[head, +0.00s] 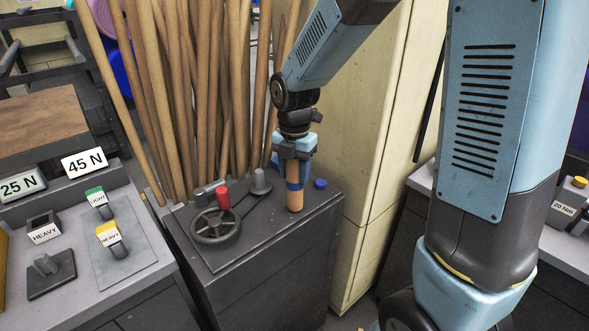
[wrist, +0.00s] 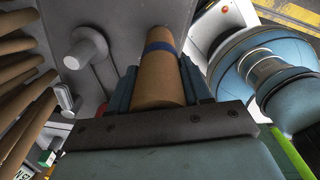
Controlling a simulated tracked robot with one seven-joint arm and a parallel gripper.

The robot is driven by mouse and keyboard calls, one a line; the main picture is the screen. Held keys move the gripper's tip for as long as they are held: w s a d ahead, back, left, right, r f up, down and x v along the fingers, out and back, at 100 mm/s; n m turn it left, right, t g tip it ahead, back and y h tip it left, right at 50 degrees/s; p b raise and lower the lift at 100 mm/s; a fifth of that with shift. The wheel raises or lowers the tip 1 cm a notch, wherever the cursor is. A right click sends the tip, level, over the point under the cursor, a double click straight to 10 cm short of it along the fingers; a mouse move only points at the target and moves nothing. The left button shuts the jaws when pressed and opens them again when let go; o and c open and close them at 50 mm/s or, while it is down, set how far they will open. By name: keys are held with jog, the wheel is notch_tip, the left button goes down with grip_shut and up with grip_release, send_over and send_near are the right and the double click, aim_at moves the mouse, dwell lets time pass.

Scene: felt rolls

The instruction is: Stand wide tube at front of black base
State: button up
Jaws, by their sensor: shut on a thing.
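A wide tan tube (head: 295,200) with a blue band stands upright at the right part of the dark cabinet top (head: 262,238). My gripper (head: 294,160) comes down from above and is shut on its upper part. In the wrist view the tube (wrist: 158,82) lies between my two fingers, its blue band beyond them. Its lower end is at or very close to the cabinet top; I cannot tell if it touches. A black square base (head: 62,282) with a grey peg lies on the left bench.
A handwheel (head: 215,226), a red handle (head: 222,193) and a grey knob (head: 260,180) are left of the tube. A blue cap (head: 320,184) is close on its right. Tall brown rolls (head: 205,90) stand behind. The cabinet's front right top is clear.

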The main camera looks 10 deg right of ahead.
jog(key=shift+f, duration=0.45)
dwell(0.5)
jog(key=o, duration=1.3)
jog(key=shift+o, duration=0.2)
notch_tip(320, 180, up, 14)
jog(key=shift+f, duration=0.15)
